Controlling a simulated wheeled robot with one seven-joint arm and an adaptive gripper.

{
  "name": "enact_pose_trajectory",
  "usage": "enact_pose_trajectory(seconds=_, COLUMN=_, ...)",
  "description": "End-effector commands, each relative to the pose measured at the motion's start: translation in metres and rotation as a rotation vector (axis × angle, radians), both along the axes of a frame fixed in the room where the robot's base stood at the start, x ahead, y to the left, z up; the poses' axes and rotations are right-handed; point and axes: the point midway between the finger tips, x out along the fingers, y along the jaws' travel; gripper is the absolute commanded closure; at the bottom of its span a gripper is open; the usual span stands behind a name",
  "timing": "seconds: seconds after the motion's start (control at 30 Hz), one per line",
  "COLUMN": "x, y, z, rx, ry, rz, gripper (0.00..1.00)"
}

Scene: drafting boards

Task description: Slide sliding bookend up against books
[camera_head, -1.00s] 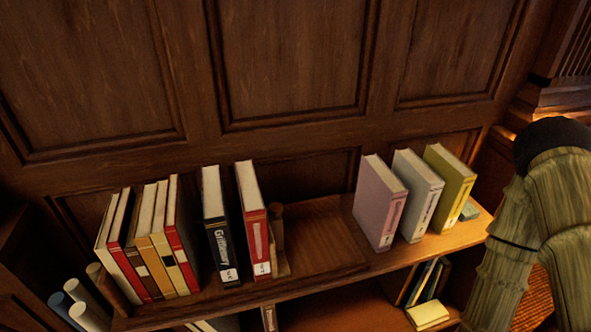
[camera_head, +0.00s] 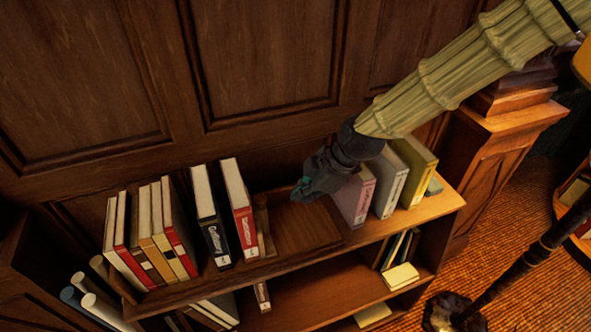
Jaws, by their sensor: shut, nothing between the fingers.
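The sliding bookend (camera_head: 263,225) is a wooden upright piece on the top shelf, just right of a red book (camera_head: 243,221). Whether it touches that book I cannot tell. A black book (camera_head: 215,236) stands left of the red one. Several more books (camera_head: 158,235) stand farther left, with a gap between them and the black book. My gripper (camera_head: 303,192) is dark and shut, with nothing in it. It appears above the shallow wooden recess, to the right of the bookend and apart from it in the picture.
A pink book (camera_head: 356,200), a grey book (camera_head: 388,188) and a yellow-green book (camera_head: 414,172) stand on the right of the shelf (camera_head: 330,250). My gripper partly covers the pink one. Rolled papers (camera_head: 85,300) stand at lower left. A wood-panelled wall (camera_head: 270,60) rises behind.

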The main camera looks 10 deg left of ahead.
Motion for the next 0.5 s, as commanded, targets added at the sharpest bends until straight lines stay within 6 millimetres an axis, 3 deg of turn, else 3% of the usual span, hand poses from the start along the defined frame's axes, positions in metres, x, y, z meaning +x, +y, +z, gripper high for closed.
enact_pose_trajectory(seconds=0.03, x=0.003, y=0.008, z=0.019, rx=0.003, ry=-0.035, rz=0.055, gripper=1.00)
enact_pose_trajectory(seconds=0.1, x=0.004, y=0.015, z=0.037, rx=0.001, ry=-0.069, rz=0.117, gripper=1.00)
enact_pose_trajectory(seconds=0.2, x=0.004, y=0.021, z=0.051, rx=0.000, ry=-0.098, rz=0.172, gripper=1.00)
enact_pose_trajectory(seconds=0.33, x=0.004, y=0.025, z=0.051, rx=-0.002, ry=-0.110, rz=0.194, gripper=1.00)
enact_pose_trajectory(seconds=0.5, x=0.005, y=0.034, z=0.031, rx=-0.001, ry=-0.108, rz=0.195, gripper=1.00)
